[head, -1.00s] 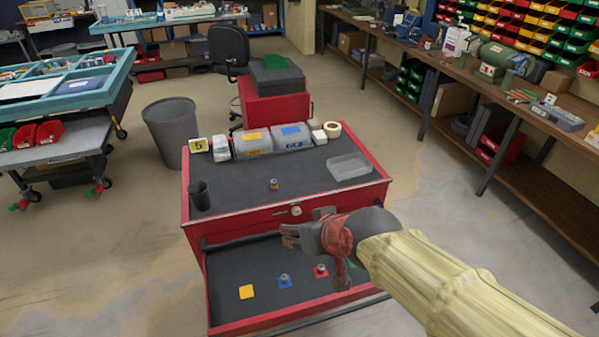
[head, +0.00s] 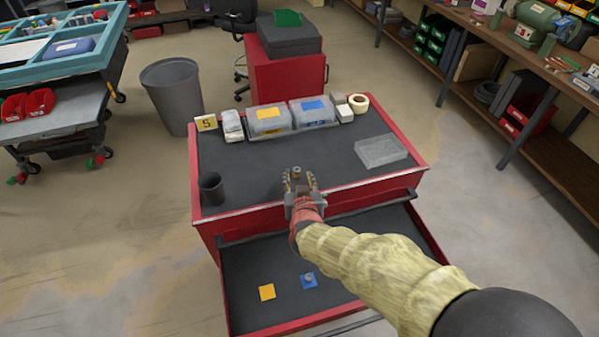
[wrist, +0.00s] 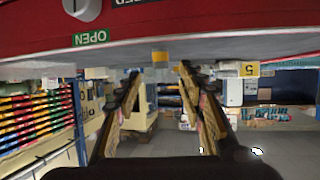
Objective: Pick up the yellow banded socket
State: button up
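The yellow banded socket (head: 296,171) stands on the dark top of the red cabinet, near its front edge; it is small and partly hidden by my gripper in the head view. In the wrist view, which is upside down, its yellow band (wrist: 160,57) shows at the cabinet edge, between and just beyond the fingertips. My gripper (head: 299,181) is open around or just short of the socket; I cannot tell which. In the wrist view my gripper (wrist: 159,73) has its two fingers spread with a gap between them.
The open drawer (head: 262,320) holds a bare yellow square (head: 267,292) and a blue square (head: 309,284) with a socket. A black cup (head: 211,189), clear bins (head: 270,120), an empty clear tray (head: 381,152) and tape (head: 358,103) stand on the cabinet top.

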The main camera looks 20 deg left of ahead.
aim_at(297, 172)
jog(key=b+x, duration=0.1)
jog(key=x, duration=0.1)
jog(key=b+x, duration=0.1)
jog(key=shift+w+a+f, duration=0.15)
jog(key=shift+w+f, duration=0.1)
jog(key=shift+f, duration=0.15)
jog(key=shift+w+a, duration=0.2)
jog(key=shift+w, duration=0.35)
jog(key=shift+c, duration=0.3)
grip_shut()
